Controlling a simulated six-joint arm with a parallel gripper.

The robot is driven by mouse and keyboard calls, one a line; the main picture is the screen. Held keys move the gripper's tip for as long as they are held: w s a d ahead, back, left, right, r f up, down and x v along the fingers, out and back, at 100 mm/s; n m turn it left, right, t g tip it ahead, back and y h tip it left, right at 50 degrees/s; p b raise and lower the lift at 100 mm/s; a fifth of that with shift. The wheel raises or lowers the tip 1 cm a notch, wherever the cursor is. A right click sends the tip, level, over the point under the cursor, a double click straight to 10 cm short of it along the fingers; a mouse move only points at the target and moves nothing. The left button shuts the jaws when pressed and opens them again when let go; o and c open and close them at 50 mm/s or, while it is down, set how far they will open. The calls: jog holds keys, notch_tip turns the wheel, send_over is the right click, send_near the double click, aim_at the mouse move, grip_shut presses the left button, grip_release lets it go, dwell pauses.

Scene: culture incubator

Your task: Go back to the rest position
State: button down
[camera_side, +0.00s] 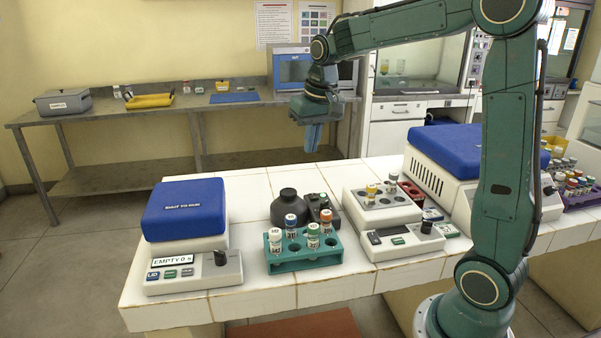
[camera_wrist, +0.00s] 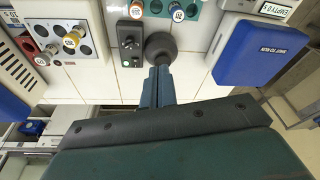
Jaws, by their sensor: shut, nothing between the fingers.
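My gripper (camera_side: 312,137) hangs from my raised arm, pointing down, above and behind the far edge of the white tiled bench (camera_side: 250,187). Its blue fingers are shut with nothing between them. In the wrist view the closed fingers (camera_wrist: 158,82) show in the middle, touching nothing that I can make out.
A blue-lidded device (camera_side: 185,207) stands at the left. A green rack (camera_side: 300,257) holds capped tubes. A grey block device (camera_side: 385,208) with vials and a larger blue-lidded machine (camera_side: 450,150) stand to the right. The air around my gripper looks clear.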

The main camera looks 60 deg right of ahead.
jog(key=s+a+n+t, duration=0.1)
jog(key=s+a+n, duration=0.1)
jog(key=s+a, duration=0.4)
jog(key=s+a+n+t, duration=0.2)
jog(key=s+a, duration=0.4)
jog(key=s, duration=0.9)
jog(key=shift+s+a+n+y, duration=0.3)
jog(key=shift+n+y, duration=0.1)
jog(key=shift+n, duration=0.2)
